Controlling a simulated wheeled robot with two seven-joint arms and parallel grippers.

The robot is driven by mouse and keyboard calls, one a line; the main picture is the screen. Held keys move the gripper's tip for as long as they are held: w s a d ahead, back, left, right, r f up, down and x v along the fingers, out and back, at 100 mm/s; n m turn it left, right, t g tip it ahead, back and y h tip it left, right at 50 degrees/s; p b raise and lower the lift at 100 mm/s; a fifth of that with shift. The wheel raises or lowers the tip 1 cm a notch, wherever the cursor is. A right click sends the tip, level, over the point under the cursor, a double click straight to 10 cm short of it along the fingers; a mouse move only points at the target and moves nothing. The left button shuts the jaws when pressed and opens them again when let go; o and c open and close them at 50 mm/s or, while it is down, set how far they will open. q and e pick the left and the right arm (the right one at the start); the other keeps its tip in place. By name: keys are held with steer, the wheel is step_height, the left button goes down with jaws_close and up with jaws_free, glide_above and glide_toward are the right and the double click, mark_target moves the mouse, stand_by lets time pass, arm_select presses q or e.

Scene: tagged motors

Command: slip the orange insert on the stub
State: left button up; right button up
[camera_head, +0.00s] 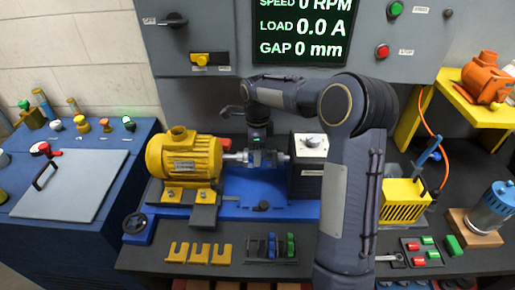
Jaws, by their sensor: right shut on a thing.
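My right gripper (258,152) reaches down from above over the gap between the yellow motor (184,157) and the dark box with a white top (310,148). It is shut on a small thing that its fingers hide. A grey shaft stub (236,158) points right from the yellow motor, and another grey shaft end (283,157) points left from the dark box. Grey coupling parts lie around the fingertips, too small to tell apart. I cannot make out the orange insert. My left gripper is not in view.
The blue base (235,205) carries the motor. Yellow slotted shims (200,253) and a rack of blue and green pieces (271,246) lie in front. A yellow basket (403,201) and a blue-grey cylinder (492,208) stand right. My right arm covers the middle right.

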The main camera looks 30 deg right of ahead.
steer(key=shift+f+b, duration=0.65)
steer(key=shift+f, duration=0.35)
steer(key=shift+s+d+r, duration=0.1)
steer(key=shift+d+r, duration=0.05)
steer(key=shift+d, duration=0.05)
steer(key=shift+s+d, duration=0.6)
steer(key=shift+d, duration=0.35)
steer(key=o, duration=1.1)
steer(key=shift+c, duration=0.2)
